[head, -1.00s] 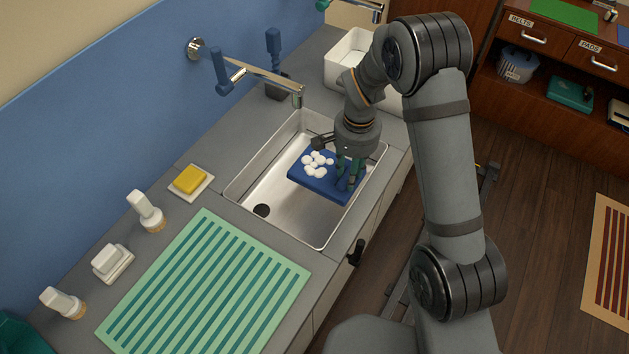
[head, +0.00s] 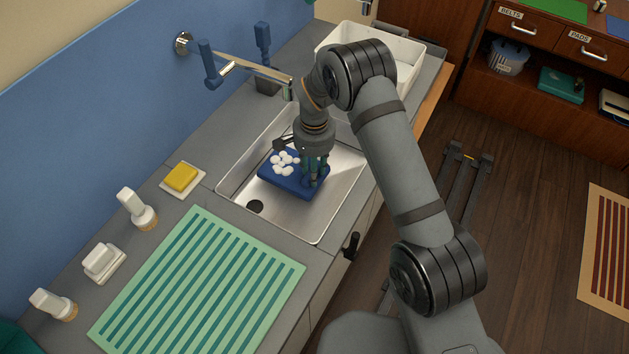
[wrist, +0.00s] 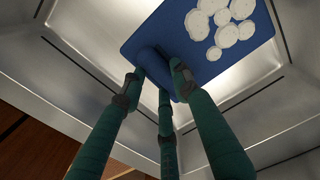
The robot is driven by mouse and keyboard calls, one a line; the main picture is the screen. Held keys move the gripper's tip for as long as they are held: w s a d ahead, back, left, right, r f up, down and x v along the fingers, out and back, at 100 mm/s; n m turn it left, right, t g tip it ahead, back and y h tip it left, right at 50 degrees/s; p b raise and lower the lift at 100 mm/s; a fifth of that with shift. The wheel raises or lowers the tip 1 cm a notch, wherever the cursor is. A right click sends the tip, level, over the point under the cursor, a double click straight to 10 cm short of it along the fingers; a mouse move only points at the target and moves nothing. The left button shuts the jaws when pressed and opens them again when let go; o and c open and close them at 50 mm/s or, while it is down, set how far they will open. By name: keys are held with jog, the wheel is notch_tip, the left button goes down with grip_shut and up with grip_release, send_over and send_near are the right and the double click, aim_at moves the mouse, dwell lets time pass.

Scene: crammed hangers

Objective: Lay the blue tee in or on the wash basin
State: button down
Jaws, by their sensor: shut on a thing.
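The blue tee (head: 291,184) is a folded, flat blue piece with several white round spots. It also shows in the wrist view (wrist: 150,32). My gripper (head: 313,176) is shut on its near right edge, and in the wrist view the green fingers (wrist: 160,85) pinch a bunched fold of it. The tee is inside the outline of the steel wash basin (head: 310,222), over its middle. I cannot tell whether its underside touches the basin floor. The basin's dark drain (head: 255,206) is uncovered at the lower left.
A faucet (head: 250,68) reaches over the basin's back end. A white tub (head: 404,55) stands behind my arm. A yellow sponge (head: 181,178) on a dish, a green striped mat (head: 200,290) and several white-headed brushes (head: 137,208) occupy the counter at left.

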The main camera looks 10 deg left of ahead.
jog(key=shift+f+b, duration=0.8)
jog(key=shift+f, duration=1.2)
jog(key=shift+f+b, duration=0.25)
jog(key=shift+b, duration=0.1)
jog(key=c, duration=1.4)
grip_release()
jog(key=shift+r, duration=0.1)
jog(key=shift+c, duration=0.2)
jog(key=shift+o, duration=0.7)
notch_tip(320, 180, up, 12)
jog(key=shift+r+b, duration=0.2)
jog(key=shift+b, duration=0.55)
